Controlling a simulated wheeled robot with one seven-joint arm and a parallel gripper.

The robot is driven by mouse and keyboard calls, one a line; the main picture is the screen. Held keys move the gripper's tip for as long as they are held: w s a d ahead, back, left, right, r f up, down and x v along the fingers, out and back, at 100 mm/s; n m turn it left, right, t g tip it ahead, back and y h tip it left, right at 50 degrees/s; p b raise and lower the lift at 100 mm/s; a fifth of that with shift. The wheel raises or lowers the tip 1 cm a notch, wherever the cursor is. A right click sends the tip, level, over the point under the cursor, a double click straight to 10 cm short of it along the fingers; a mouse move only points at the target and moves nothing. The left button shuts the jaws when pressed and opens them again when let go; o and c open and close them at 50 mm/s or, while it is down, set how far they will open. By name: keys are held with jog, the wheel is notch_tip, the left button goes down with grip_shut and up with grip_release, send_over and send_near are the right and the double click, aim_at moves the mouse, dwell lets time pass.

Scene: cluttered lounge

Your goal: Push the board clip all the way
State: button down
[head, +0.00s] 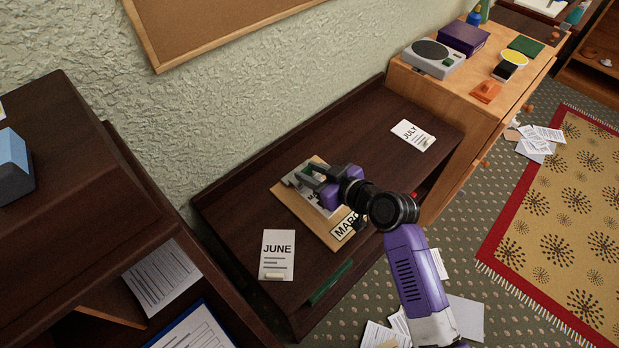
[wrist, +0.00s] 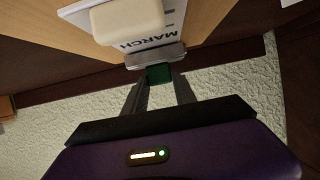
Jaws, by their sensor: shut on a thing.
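A light-brown wooden board (head: 293,209) lies on the dark desk, with white sheets (head: 297,181) on it. A sheet marked MARCH (wrist: 163,36) shows in the wrist view, with a cream block (wrist: 127,22) in front of it. The board clip is a grey metal bar (wrist: 155,55) at the sheet's edge, with a green part (wrist: 158,74). My gripper (head: 310,174) is over the far side of the board. In the wrist view my gripper (wrist: 158,78) is shut on the green part of the clip. Whether the sheets lie fully under the bar is hidden.
A JUNE sheet (head: 277,253) lies left of the board and a JULY sheet (head: 411,135) right of it. A green strip (head: 330,282) lies by the desk's front edge. The dark desk top (head: 355,125) is clear behind the board. A textured wall (head: 250,110) rises behind.

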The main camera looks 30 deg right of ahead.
jog(key=shift+b, duration=0.4)
jog(key=c, duration=1)
grip_release()
jog(key=v, duration=0.8)
jog(key=shift+f, duration=0.2)
